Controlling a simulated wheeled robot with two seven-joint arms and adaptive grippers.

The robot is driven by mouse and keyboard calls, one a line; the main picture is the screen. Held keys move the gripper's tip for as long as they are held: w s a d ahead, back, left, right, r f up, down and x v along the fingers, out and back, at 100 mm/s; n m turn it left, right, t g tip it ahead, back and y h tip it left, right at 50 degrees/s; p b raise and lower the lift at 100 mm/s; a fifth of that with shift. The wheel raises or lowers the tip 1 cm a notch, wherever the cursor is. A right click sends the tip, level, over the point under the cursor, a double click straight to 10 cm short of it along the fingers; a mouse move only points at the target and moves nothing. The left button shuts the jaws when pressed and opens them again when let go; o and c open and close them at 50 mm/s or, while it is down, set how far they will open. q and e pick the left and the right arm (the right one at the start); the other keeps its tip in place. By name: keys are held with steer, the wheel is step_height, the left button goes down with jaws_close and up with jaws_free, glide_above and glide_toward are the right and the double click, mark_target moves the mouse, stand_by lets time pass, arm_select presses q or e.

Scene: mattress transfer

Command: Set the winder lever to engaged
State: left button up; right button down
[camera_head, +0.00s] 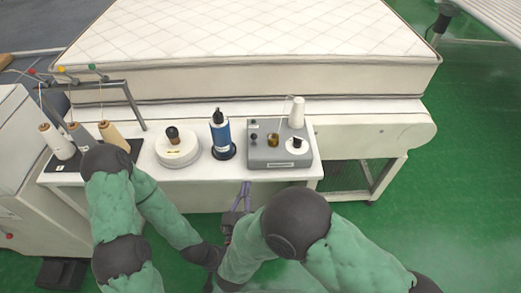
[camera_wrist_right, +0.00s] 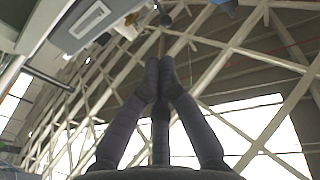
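The grey winder box (camera_head: 262,157) sits at the right end of the white bench. It carries a small dark knob (camera_head: 253,137) on its left side, an amber bobbin (camera_head: 273,140), and a white disc with a black knob (camera_head: 297,143). I cannot tell which part is the lever or how it is set. My right gripper (camera_head: 246,188) is below the bench's front edge, short of the winder and apart from it. Its fingers meet at the tips in the right wrist view (camera_wrist_right: 160,75), with nothing between them. My left arm ends low in the middle; its fingers are not clear.
A white cone (camera_head: 297,112) stands behind the winder. A quilted mattress (camera_head: 250,35) lies behind. Green floor is open at right.

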steer(key=shift+s+r, duration=0.35)
steer(key=shift+r, duration=0.05)
steer(key=b, duration=0.3)
glide_toward(254, 138)
steer(key=d+f+x, duration=0.1)
steer(key=x, duration=0.4)
steer(key=shift+b+x, duration=0.35)
steer(key=shift+x, duration=0.6)
steer(key=shift+a+r, duration=0.1)
steer(key=shift+a, duration=0.05)
